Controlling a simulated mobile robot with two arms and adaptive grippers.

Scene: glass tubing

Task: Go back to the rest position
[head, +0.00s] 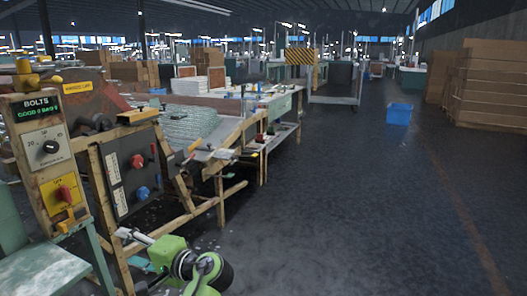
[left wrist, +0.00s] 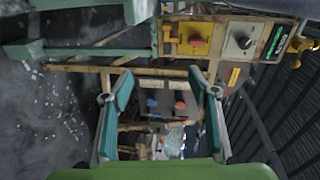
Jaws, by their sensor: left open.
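My left gripper (head: 142,262) shows low in the head view, in front of the wooden-framed control panel, with my green and black arm links behind it. In the left wrist view, its two teal-padded fingers (left wrist: 161,78) stand wide apart. Nothing is held between them; the panel's wooden frame and its blue and red knobs show beyond the gap. My right gripper is in neither view.
The control panel (head: 127,172) on a wooden frame stands close by at the left. A knobbed BOLTS box (head: 45,148) stands beside it. A blue bin (head: 399,113) and stacked cartons (head: 490,85) are farther right. The dark floor (head: 350,220) is clear.

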